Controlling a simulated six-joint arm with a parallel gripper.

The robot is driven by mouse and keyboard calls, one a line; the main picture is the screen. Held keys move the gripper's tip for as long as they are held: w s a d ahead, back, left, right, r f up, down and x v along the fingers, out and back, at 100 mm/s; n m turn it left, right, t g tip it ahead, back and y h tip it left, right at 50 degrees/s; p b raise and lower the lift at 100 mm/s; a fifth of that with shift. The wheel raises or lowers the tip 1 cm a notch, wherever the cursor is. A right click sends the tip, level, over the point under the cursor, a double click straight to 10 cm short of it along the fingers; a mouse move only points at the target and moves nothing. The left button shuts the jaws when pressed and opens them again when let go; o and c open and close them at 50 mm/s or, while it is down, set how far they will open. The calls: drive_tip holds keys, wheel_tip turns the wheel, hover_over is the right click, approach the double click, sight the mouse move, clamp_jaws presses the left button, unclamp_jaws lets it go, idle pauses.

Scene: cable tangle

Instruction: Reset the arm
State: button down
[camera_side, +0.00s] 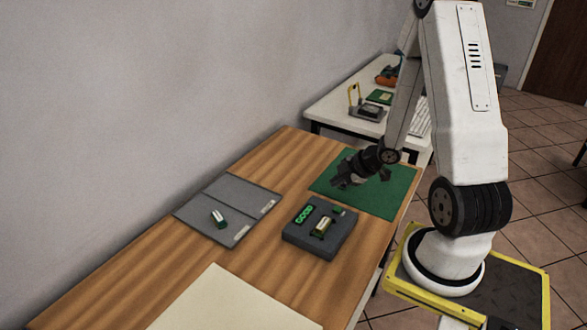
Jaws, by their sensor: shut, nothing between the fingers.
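My arm stands at the right on a yellow-edged base and reaches left over the wooden table. My gripper (347,179) is dark and hangs above the green mat (398,193), near its left part. It is shut and holds nothing. Its fingertips are small and dark in this view. No cable can be made out.
A dark grey block (300,238) with green parts and a small cylinder lies in front of the mat. A grey folder-like mat (246,191) with a small green-and-white piece (219,219) is at the left. A cream sheet (225,305) lies in front. A white table (335,103) stands behind.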

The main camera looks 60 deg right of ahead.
drive_tip(key=a+r+m+g, duration=0.2)
drive_tip(key=a+r+m, duration=0.2)
drive_tip(key=a, duration=0.6)
drive_tip(key=a+r+m+g, duration=0.3)
drive_tip(key=a+m, duration=0.3)
drive_tip(key=a, duration=0.4)
drive_tip(key=shift+s+r+g+h, duration=0.3)
drive_tip(key=shift+s+r+h, duration=0.1)
drive_tip(key=shift+r, duration=0.45)
